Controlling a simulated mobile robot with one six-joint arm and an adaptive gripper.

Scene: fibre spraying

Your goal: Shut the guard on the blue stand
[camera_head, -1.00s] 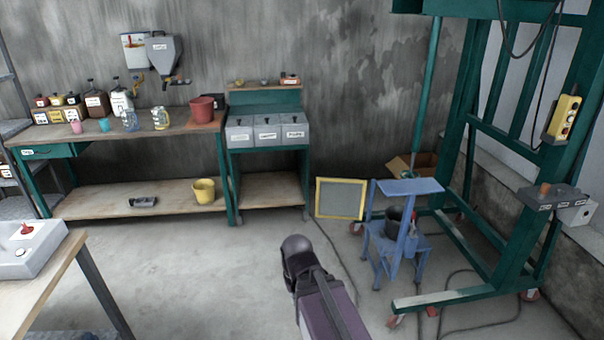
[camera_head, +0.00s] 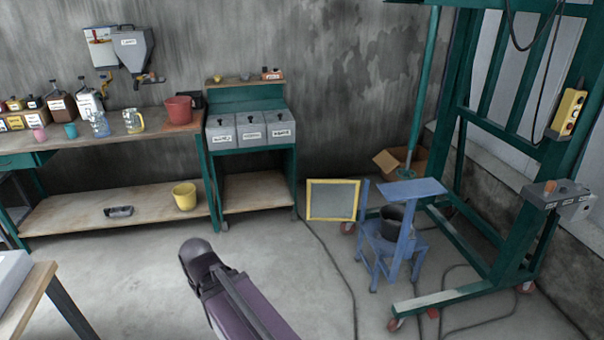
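The blue stand (camera_head: 410,188) stands on the floor right of centre, with a flat top plate and a lower step. A dark bucket (camera_head: 397,221) sits on the lower part, under the top plate. The guard (camera_head: 332,201), a yellow frame with a grey panel, stands out to the left of the stand beside its thin blue post (camera_head: 364,196). It is swung open, away from the bucket. A purple and dark grey part of my arm rises from the bottom, left of and apart from the guard. My gripper is not in view.
A green lifting frame (camera_head: 421,302) with low legs stands right of and behind the stand. Cables (camera_head: 330,253) lie on the floor. A cardboard box (camera_head: 402,161) is behind the stand. Workbenches (camera_head: 130,211) line the wall at left. Floor before the guard is mostly clear.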

